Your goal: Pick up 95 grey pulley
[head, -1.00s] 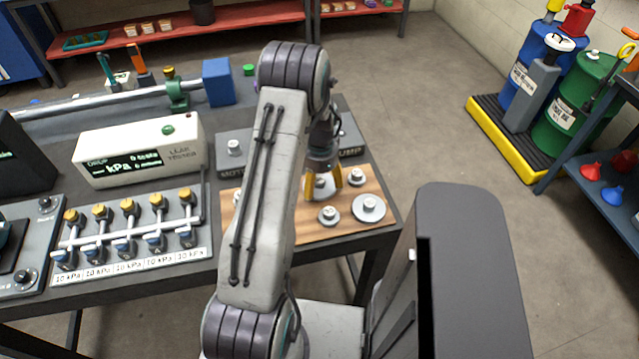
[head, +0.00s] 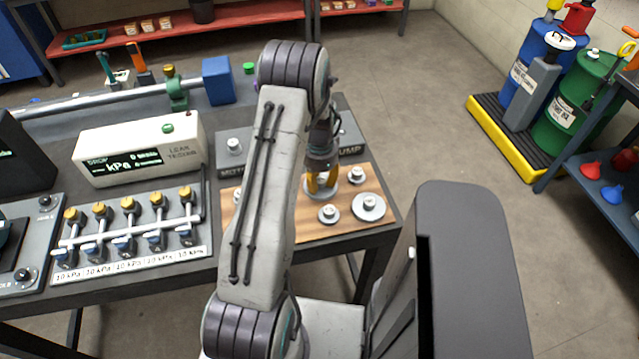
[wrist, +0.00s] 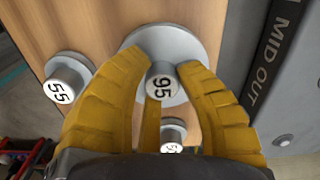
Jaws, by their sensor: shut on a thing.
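The grey pulley marked 95 (wrist: 178,39) lies on the wooden board, a flat disc with a raised numbered hub. In the wrist view my gripper (wrist: 163,80) has its yellow fingers closed on both sides of that hub. In the head view my gripper (head: 321,186) is low over the board, and the disc's grey rim (head: 315,196) shows under the fingertips. The pulley appears to rest flat on the board; I see no clear gap beneath it.
A pulley marked 55 (wrist: 67,82) lies beside it, and another hub (wrist: 173,134) shows between the fingers. In the head view other pulleys (head: 369,207) stand close by on the wooden board (head: 300,233). A dark motor panel (wrist: 287,80) borders the board.

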